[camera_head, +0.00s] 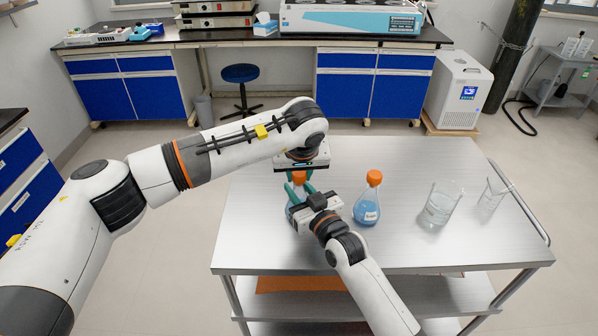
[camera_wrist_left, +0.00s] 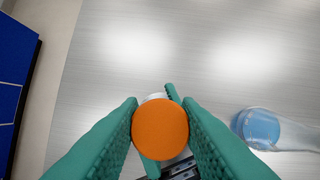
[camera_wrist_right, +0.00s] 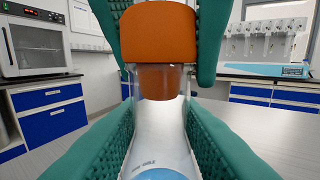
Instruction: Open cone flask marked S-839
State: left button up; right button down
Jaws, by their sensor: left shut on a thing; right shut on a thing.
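A cone flask with blue liquid (camera_head: 292,212) stands on the metal table, mostly hidden behind my right gripper (camera_head: 309,196). Its orange stopper (camera_wrist_left: 160,129) sits between the green fingers of my left gripper (camera_wrist_left: 160,110), which comes from above and is shut on it. In the right wrist view, my right gripper (camera_wrist_right: 160,125) is shut around the clear flask neck (camera_wrist_right: 158,115), below the stopper (camera_wrist_right: 158,32). The stopper's narrow lower part shows inside the neck. Print on the flask is too small to read.
A second blue flask with an orange stopper (camera_head: 367,205) stands just right of the held one. A large beaker (camera_head: 440,205) and a smaller beaker (camera_head: 493,194) stand farther right. The table's (camera_head: 400,152) back and front areas are clear.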

pick_arm(q)
jog(key=shift+r, duration=0.2)
jog(key=shift+c, duration=0.4)
pick_arm(e)
jog(key=shift+f, duration=0.1)
pick_arm(q)
jog(key=shift+r, duration=0.95)
jog(key=shift+r, duration=2)
pick_arm(e)
jog(key=c, duration=1)
grip_release()
jog(key=shift+o, duration=0.2)
